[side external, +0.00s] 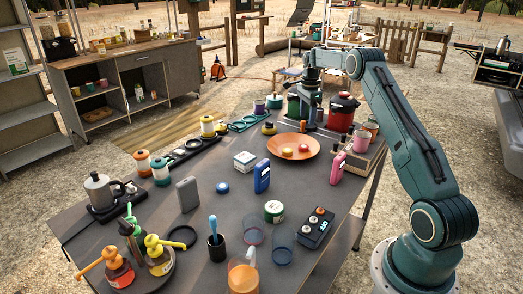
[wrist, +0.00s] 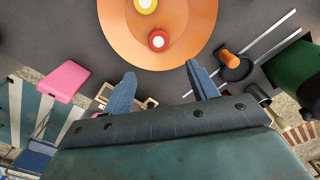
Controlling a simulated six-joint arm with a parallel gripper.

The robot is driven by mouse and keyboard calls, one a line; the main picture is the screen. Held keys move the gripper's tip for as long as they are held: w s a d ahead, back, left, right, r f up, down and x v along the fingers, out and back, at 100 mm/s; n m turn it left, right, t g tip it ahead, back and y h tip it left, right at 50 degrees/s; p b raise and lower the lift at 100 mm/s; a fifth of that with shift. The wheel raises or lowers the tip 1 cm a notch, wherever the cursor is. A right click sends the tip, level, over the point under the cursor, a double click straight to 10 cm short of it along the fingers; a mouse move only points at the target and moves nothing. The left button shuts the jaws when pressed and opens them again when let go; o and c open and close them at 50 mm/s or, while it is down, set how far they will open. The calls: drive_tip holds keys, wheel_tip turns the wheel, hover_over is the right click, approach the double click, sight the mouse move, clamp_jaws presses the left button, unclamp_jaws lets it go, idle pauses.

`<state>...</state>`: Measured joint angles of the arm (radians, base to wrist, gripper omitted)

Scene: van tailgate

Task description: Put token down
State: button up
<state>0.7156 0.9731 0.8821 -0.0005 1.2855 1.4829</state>
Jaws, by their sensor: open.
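An orange plate (side external: 275,146) lies toward the far right of the dark table. A yellow token (side external: 287,152) and a red token (side external: 303,148) rest in it. In the wrist view, the plate (wrist: 115,25) fills the top, with the red token (wrist: 158,41) near its closest rim and the yellow token (wrist: 146,5) cut by the top edge. My gripper (wrist: 160,78) is open and empty, its two blue fingers spread just outside the plate's rim. A blue round disc (side external: 222,188) lies on the table, left of the plate.
A small pan with an orange knob (wrist: 229,57) lies right of my fingers.

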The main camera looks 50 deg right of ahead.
drive_tip(key=shift+r, duration=0.4)
idle(0.3)
drive_tip(key=s+a+r+n+t+h, duration=0.1)
drive_tip(key=s+a+r+n, duration=0.2)
drive_tip(key=a+r+n, duration=0.55)
drive_tip(key=s+a+r+n+t, duration=0.1)
drive_tip(key=s+a+r+n, duration=0.2)
drive_tip(key=a+r, duration=1.05)
drive_tip(key=s+a+f+n+t, duration=0.1)
drive_tip(key=s+a+n+t, duration=0.1)
drive_tip(key=s+a+n, duration=0.65)
drive_tip(key=s+a+f+n, duration=0.2)
drive_tip(key=s+a, duration=0.3)
drive_tip(key=s, duration=0.2)
drive_tip(key=s+a+f+n+t+y, duration=0.1)
drive_tip(key=s+a+f+n, duration=0.2)
drive_tip(key=s+a, duration=0.2)
drive_tip(key=s, duration=0.3)
drive_tip(key=shift+a+f+t, duration=0.3)
drive_tip(key=shift+a, duration=0.05)
